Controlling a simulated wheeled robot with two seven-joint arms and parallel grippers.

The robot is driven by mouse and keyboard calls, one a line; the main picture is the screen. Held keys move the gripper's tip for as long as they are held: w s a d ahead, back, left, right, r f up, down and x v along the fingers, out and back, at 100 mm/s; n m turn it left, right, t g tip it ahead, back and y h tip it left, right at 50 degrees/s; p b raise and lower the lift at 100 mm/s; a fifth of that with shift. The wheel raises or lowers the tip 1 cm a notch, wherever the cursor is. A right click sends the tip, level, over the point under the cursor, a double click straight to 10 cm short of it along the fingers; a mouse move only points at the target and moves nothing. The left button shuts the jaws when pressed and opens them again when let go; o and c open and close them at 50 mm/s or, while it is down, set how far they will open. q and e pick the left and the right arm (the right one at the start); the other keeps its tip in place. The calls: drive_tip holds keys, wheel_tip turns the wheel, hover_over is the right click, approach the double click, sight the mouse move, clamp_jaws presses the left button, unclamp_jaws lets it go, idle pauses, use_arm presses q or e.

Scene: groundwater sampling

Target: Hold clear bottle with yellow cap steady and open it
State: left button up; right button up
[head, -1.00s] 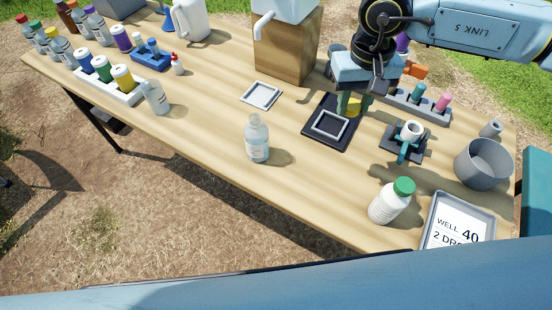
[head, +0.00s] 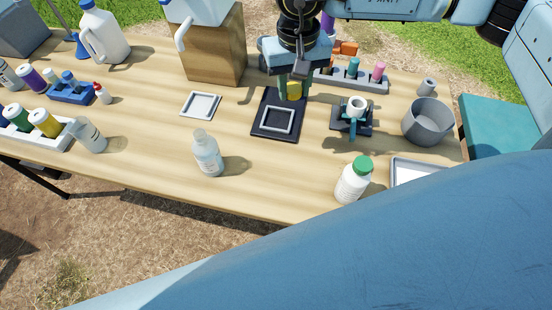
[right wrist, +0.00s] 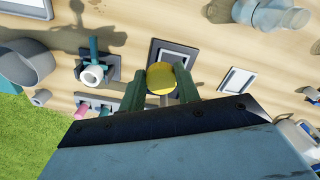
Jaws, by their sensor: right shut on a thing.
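A clear bottle (head: 207,156) with a pale label stands upright on the table, and no yellow cap shows on its top. It also shows at the top of the right wrist view (right wrist: 272,14). My right gripper (head: 294,88) is shut on a yellow cap (right wrist: 160,78), held between its green fingers. The cap is at the black tray (head: 259,127) with a grey square frame, back and right of the clear bottle. I cannot tell if the cap touches the tray. My left gripper is not in view.
A white bottle with a green cap (head: 353,181) stands near the front edge. A pale square tray (head: 201,105), a small dark stand (head: 362,128) and a grey pot (head: 428,121) are around. The wooden block (head: 214,45) stands behind. Table around the clear bottle is free.

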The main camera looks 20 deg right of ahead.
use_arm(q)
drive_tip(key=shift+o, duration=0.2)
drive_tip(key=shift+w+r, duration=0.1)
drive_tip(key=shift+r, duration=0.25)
use_arm(e)
drive_tip(key=shift+a+f+m, duration=0.2)
drive_tip(key=shift+a+m, duration=0.05)
drive_tip(key=shift+m, duration=0.75)
drive_tip(key=a+f+m+p, duration=0.3)
drive_tip(key=m, duration=0.8)
drive_tip(key=m+p, duration=0.3)
drive_tip(key=m, duration=1.4)
approach(262, 162)
wheel_tip(262, 162, down, 4)
drive_tip(key=shift+b, duration=0.3)
drive_tip(key=shift+f, duration=1.4)
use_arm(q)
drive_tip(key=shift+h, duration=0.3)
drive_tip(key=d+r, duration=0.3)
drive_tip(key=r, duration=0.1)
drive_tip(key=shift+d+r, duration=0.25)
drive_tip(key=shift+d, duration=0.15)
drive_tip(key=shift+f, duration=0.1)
